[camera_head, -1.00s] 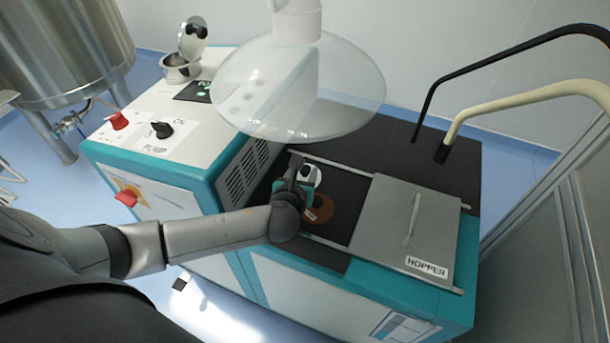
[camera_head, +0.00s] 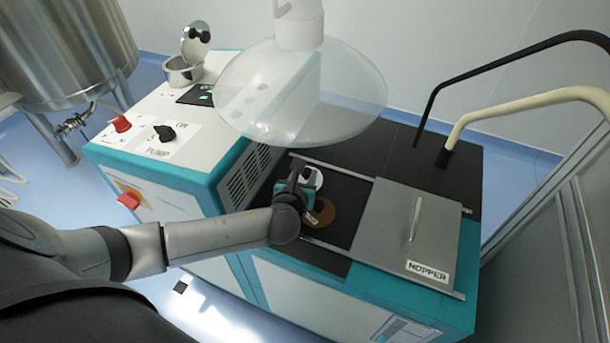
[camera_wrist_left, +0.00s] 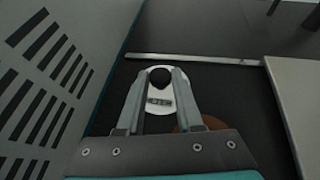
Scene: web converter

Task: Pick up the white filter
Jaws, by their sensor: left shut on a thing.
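In the head view only a small part of the white filter (camera_head: 318,179) shows past my left gripper (camera_head: 303,181). My left gripper, also in the wrist view (camera_wrist_left: 160,78), is shut on the filter. It is over the dark open hopper bay, and I cannot tell whether the filter touches the floor of the bay. My right gripper is not in view.
A brown disc (camera_head: 323,212) lies in the bay beside the gripper. The grey sliding hopper cover (camera_head: 385,225) is to the right. The vented teal cabinet wall (camera_head: 244,177) stands close on the left. A clear dome (camera_head: 300,95) hangs above and behind.

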